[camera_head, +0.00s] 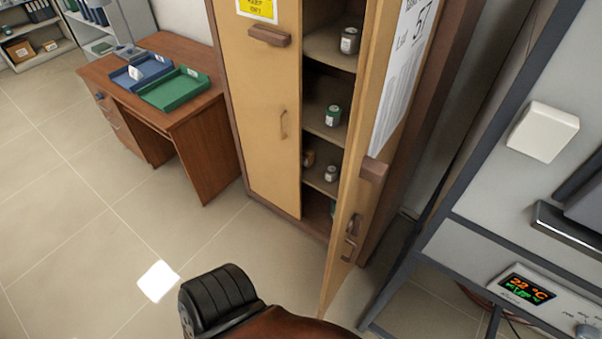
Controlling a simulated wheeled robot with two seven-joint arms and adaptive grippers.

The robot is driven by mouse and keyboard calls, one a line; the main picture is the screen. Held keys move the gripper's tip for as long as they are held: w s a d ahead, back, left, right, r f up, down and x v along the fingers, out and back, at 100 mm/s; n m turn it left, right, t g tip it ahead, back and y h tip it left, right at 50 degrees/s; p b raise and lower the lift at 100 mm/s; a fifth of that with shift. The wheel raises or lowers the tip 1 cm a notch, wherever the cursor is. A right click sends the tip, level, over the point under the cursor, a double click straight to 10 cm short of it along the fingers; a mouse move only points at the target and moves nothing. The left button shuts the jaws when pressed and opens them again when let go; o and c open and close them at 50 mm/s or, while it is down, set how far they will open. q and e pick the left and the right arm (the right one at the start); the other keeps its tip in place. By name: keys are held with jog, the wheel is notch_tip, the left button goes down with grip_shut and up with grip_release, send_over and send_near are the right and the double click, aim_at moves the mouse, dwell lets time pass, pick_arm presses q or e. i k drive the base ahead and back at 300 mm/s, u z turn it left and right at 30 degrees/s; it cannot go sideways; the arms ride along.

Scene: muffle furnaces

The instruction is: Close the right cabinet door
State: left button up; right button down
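The tall cabinet (410,120) has a brown frame and tan doors. Its left door (262,110) is shut, with a brown handle near the top and a thin one lower down. The right door (345,205) stands open, swung out toward me, so I see it at a steep angle. A white sheet with print (402,75) is on this door, and brown handles (373,170) stick out from it. Several small jars, such as a green one (332,115), stand on the shelves inside. Neither gripper shows in this view.
A black ribbed shape with a brown part (218,300) fills the bottom middle, near the open door's lower edge. A grey-framed bench (440,245) with a display unit (525,290) stands close on the right. A wooden desk (205,130) with trays is at left. Left floor is clear.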

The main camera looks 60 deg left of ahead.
aim_at(398, 35)
jog(key=u, duration=1.2)
jog(key=i, duration=0.5)
